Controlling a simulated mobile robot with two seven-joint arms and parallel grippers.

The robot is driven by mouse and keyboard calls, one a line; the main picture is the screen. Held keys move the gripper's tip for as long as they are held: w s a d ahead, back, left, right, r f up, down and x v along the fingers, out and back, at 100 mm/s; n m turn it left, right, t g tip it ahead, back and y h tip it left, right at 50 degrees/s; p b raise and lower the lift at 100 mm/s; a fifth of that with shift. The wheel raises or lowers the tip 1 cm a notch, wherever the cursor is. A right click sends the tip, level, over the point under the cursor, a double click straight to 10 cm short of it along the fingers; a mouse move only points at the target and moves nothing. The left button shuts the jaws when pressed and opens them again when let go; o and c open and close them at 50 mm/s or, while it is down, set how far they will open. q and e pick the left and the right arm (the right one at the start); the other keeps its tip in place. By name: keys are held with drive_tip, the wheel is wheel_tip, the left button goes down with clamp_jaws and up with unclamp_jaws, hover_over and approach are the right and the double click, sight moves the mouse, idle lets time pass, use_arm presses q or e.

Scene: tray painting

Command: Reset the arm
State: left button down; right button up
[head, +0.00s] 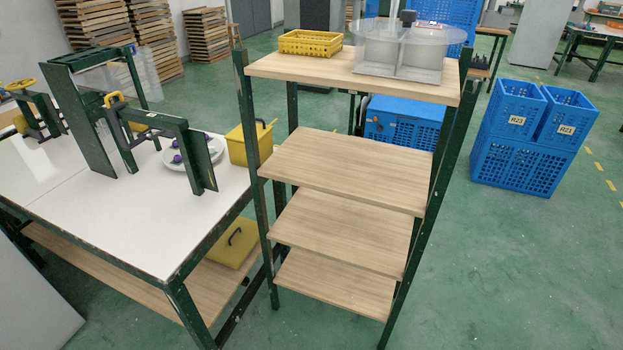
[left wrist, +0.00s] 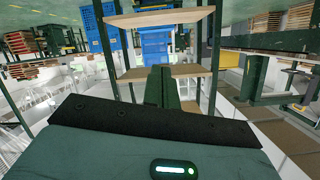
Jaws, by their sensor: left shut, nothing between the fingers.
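My left gripper (left wrist: 163,72) shows in the left wrist view as two dark green fingers held together, with nothing between them. Its dark green body with a black edge and a lit white-green strip fills the bottom of that view. Beyond the fingers stand the wooden boards of a shelf rack (left wrist: 190,71) and blue crates. I cannot tell the distance to them. No arm or gripper of mine shows in the head view. My right gripper is in neither view.
In the head view the green-framed rack (head: 350,165) stands centre, with a yellow basket (head: 310,43) and a clear round container (head: 400,55) on top. A white worktable (head: 150,235) with a green fixture and a white plate (head: 200,160) is at left.

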use_arm(q)
drive_tip(key=s+a+f+n+g+y, duration=0.1)
drive_tip(key=s+a+f+n+g, duration=0.1)
drive_tip(key=s, duration=0.6)
drive_tip(key=s+a+f+n+g+y, duration=0.2)
drive_tip(key=s+a+n, duration=0.2)
drive_tip(key=s+a, duration=0.2)
drive_tip(key=shift+s+a+g+p, duration=0.2)
drive_tip(key=shift+s+g+p, duration=0.25)
drive_tip(key=shift+s, duration=0.55)
